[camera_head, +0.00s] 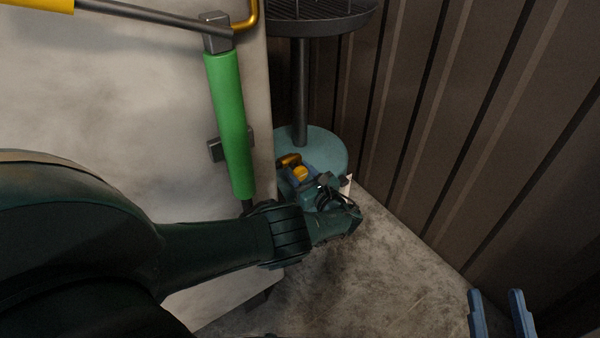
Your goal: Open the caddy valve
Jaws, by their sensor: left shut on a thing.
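The caddy has a teal round base (325,143), a dark upright pole (300,90) and a black slatted tray (325,18) on top. A small yellow-orange part at the near side of the base looks like the caddy valve (289,160). My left gripper (298,173) reaches in from the left and is shut on this valve; its wrist and fingers hide part of it. How far the valve is turned cannot be told. My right gripper (498,308) shows only its two blue fingers at the lower right edge, apart and empty, well away from the caddy.
A pale, stained panel (130,90) fills the left, with a green cylinder (230,120) and grey rod along its right edge. A dark ribbed wall (480,120) stands close on the right. Bare concrete floor (370,270) lies below the caddy.

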